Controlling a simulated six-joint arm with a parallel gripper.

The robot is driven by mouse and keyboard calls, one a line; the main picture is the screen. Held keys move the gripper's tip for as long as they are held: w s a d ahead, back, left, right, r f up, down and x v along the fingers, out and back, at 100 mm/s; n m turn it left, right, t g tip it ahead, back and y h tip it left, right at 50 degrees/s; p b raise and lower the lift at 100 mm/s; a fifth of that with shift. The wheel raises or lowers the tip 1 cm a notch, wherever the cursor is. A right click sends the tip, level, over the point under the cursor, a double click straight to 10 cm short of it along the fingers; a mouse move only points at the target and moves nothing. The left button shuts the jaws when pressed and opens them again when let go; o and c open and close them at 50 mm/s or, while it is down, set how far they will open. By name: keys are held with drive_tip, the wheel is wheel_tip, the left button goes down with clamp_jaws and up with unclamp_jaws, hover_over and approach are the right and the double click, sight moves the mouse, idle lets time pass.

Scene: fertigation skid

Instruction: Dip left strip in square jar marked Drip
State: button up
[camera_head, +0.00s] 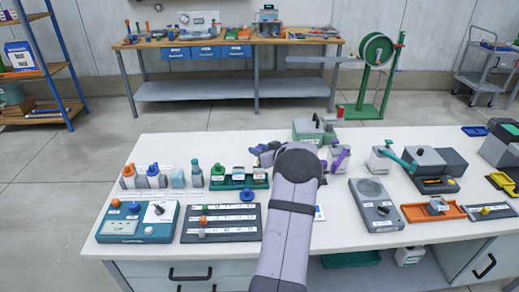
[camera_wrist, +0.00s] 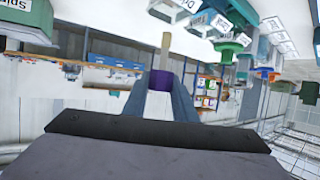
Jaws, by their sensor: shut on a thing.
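My gripper (camera_wrist: 160,92) is shut on a strip (camera_wrist: 165,50) with a pale tan end and a purple band, seen in the wrist view. The strip points away from the jaws and its tip touches nothing that I can see. In the head view the wrist (camera_head: 264,152) shows just left of my forearm, behind the jar row; the jaws and strip are hidden there. A green rack (camera_head: 226,187) holds several small labelled jars; it seems to show at the wrist view's upper right (camera_wrist: 230,46).
Several capped bottles (camera_head: 154,176) stand left of the rack. A teal meter box (camera_head: 139,222) and a dark tray with sliders (camera_head: 220,223) lie in front. A grey plate device (camera_head: 375,204) stands to the right. The table's left rear is clear.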

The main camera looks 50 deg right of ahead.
wheel_tip(320, 180, down, 2)
drive_tip(key=shift+b, duration=0.95)
drive_tip(key=shift+f+b, duration=1.45)
drive_tip(key=shift+f, duration=1.35)
drive_tip(key=shift+r, duration=0.1)
wheel_tip(320, 180, up, 8)
drive_tip(key=p, duration=0.8)
drive_tip(key=shift+r+p, duration=0.2)
drive_tip(key=shift+p, duration=0.1)
drive_tip(key=shift+f, duration=0.1)
drive_tip(key=s+a+f+n+g+y, duration=0.1)
drive_tip(key=s+a+f+n+y, duration=0.1)
drive_tip(key=a, duration=1.4)
drive_tip(key=s+a+f+n+g+y, duration=0.2)
drive_tip(key=s+a+n+y, duration=0.3)
drive_tip(key=a, duration=1.2)
drive_tip(key=s+a+f+n+g+y, duration=0.2)
drive_tip(key=a+n+y, duration=0.5)
drive_tip(key=a, duration=1)
drive_tip(key=shift+s+a+f+y, duration=0.15)
drive_tip(key=shift+s+f+y, duration=0.25)
drive_tip(key=shift+s+f, duration=0.65)
